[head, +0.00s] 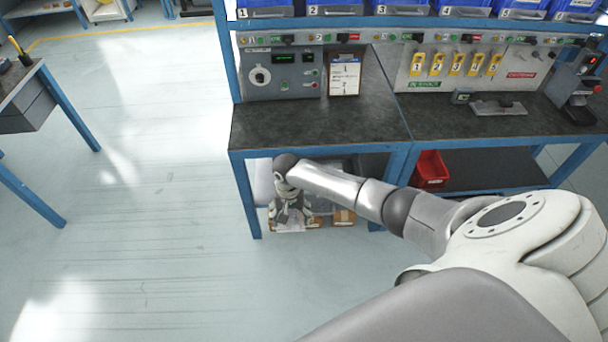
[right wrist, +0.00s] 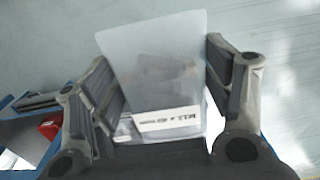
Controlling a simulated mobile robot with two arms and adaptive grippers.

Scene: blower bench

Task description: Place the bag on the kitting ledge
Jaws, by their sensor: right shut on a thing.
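My right gripper (head: 290,212) hangs in front of the bench, below the worktop's front edge and near the left front leg. It is shut on the bag (right wrist: 155,65), a clear, greyish, flat bag. The bag stands up between the two fingers in the right wrist view and carries a white printed label (right wrist: 167,120) near its lower end. In the head view the gripper largely hides the bag. I cannot tell for sure which surface is the kitting ledge. My left gripper is not in view.
The dark worktop (head: 300,126) has clear room at the left. A control box (head: 282,77) and a clipboard (head: 344,76) stand at its back. A red bin (head: 430,170) sits on the lower shelf. Cartons (head: 343,217) lie behind my gripper. Blue legs (head: 245,200) frame the bench.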

